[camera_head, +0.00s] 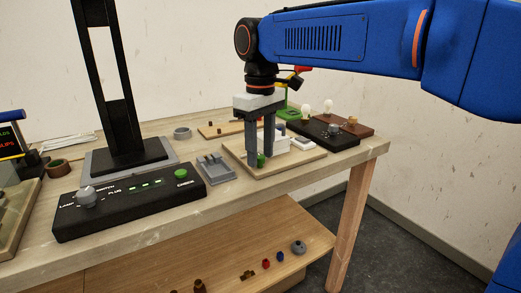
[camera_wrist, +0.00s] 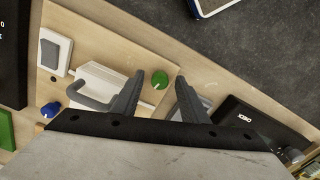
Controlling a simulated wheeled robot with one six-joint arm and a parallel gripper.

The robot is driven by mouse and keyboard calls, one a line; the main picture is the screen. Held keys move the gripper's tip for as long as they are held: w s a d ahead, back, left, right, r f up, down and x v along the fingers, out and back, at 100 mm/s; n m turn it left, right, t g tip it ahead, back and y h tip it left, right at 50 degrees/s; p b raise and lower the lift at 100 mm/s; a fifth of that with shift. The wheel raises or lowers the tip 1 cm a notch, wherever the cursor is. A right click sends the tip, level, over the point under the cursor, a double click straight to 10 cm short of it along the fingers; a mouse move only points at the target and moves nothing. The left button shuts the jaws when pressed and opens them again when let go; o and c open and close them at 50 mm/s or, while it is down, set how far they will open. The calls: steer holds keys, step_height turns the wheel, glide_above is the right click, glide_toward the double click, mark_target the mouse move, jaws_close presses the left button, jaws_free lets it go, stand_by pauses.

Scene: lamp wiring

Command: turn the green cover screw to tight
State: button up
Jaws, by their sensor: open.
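The green cover screw (camera_wrist: 159,79) shows in the wrist view as a round green knob with a pale line on its top. It sits on a light wooden board (camera_wrist: 110,40) beside a white box (camera_wrist: 100,80). My gripper (camera_wrist: 157,97) is open, with its two grey fingers pointing down, one on either side of the screw. In the head view the screw (camera_head: 261,160) shows low between the fingers of my gripper (camera_head: 260,157). I cannot tell whether the fingers touch it.
A black box with a green button (camera_head: 181,174) and a grey tray (camera_head: 216,170) stand left of the board. A dark panel with bulbs (camera_head: 330,130) stands behind right. A blue knob (camera_wrist: 50,109) is near the white box. The table's front edge is close.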

jaws_close()
steer(key=shift+m, duration=0.3)
steer(key=m, duration=0.9)
steer(key=shift+a+m, duration=0.1)
steer(key=shift+m, duration=0.3)
steer(key=m, duration=1.2)
steer(key=shift+a+m, duration=0.1)
steer(key=shift+m, duration=0.2)
